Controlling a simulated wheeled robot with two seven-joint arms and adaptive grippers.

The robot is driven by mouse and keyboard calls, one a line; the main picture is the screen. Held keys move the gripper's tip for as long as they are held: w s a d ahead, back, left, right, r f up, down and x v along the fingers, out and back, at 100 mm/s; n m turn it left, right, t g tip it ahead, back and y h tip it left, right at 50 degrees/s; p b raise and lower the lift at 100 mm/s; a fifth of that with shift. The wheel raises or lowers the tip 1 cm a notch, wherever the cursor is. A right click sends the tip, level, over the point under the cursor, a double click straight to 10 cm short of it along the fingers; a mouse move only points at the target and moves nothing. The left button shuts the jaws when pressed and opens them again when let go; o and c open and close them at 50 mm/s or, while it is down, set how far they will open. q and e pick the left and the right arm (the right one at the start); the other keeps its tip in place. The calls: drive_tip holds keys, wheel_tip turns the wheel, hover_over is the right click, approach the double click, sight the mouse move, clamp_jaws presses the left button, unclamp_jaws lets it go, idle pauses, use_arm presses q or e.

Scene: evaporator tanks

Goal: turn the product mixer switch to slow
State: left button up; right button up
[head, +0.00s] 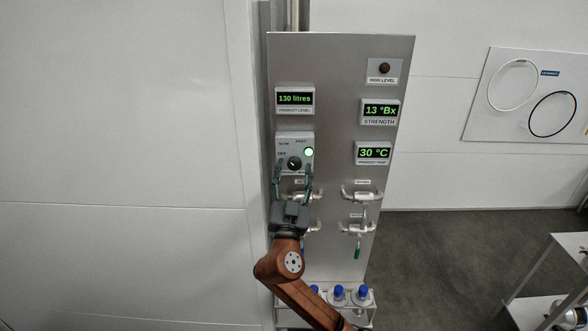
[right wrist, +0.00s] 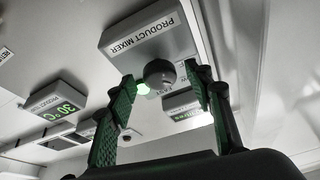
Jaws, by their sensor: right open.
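The product mixer switch box (head: 306,141) is a light grey box on the upright metal panel in the head view, with labels for off, slow and fast and a lit green lamp. Its dark round knob (head: 294,163) sits at lower left of the box; its exact pointing is too small to tell. In the right wrist view the box (right wrist: 148,38) appears upside down, with the knob (right wrist: 159,73) between and beyond the green finger pads. My right gripper (head: 293,178) is open just below the knob, fingers on either side, apparently not touching it. My left gripper is not in view.
The panel (head: 335,60) also carries displays, including product level (head: 295,99) and strength (head: 380,111). Valve handles (head: 361,194) stick out below, near my right gripper. Bottles with blue caps (head: 338,294) stand in a rack at the bottom. A shelf (head: 545,280) stands at right.

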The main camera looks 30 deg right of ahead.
drive_tip(key=v, duration=1.1)
drive_tip(key=shift+s+a, duration=0.1)
